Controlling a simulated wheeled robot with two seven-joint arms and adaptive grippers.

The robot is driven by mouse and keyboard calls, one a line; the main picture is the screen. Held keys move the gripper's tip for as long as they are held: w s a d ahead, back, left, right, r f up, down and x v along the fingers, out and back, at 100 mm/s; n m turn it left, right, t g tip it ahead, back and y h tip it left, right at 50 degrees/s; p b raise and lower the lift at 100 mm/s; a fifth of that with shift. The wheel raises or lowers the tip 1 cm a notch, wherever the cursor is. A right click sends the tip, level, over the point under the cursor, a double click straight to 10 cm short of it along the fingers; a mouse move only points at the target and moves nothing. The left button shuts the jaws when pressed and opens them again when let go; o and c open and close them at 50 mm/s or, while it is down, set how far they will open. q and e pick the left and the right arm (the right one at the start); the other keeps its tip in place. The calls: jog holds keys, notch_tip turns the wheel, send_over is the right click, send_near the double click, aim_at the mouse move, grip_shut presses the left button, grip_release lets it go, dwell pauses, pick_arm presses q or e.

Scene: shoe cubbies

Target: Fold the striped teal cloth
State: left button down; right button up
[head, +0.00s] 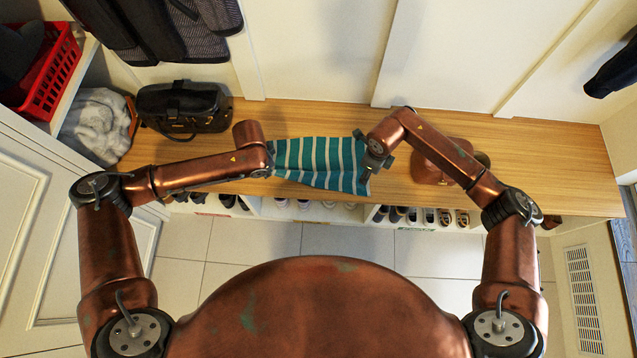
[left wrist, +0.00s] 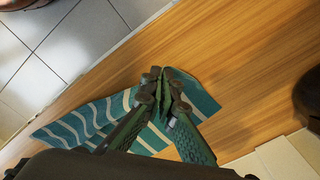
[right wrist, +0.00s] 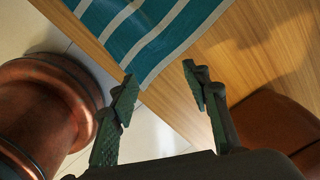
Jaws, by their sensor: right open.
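My left gripper (head: 271,158) is at the cloth's left end. In the left wrist view its fingers (left wrist: 163,78) are together, with cloth (left wrist: 195,92) showing on both sides of the tips, pinched between them. My right gripper (head: 368,165) is above the cloth's right end. In the right wrist view its fingers (right wrist: 159,78) are apart and empty, with a cloth corner (right wrist: 148,80) just beyond and between the tips.
The wooden bench (head: 560,172) is clear at the far right. A brown bag or hat (head: 436,163) lies close to the right gripper, partly behind my arm. A black bag (head: 183,106) stands at the left. Shoes (head: 415,215) fill cubbies below the front edge.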

aim_at(362, 192)
jog(key=shift+r, duration=0.1)
jog(key=shift+c, duration=0.5)
jog(key=shift+m+g, duration=0.3)
jog(key=shift+m, duration=0.5)
jog(key=s+r, duration=0.2)
jog(key=s+a+r, duration=0.1)
jog(key=shift+s+a+r, duration=0.1)
jog(key=shift+s+r, duration=0.25)
jog(key=shift+c, duration=0.8)
jog(key=shift+f, duration=4.95)
jog(key=shift+f, duration=0.25)
jog(key=shift+c, duration=0.2)
grip_shut()
jog(key=shift+r, duration=2.55)
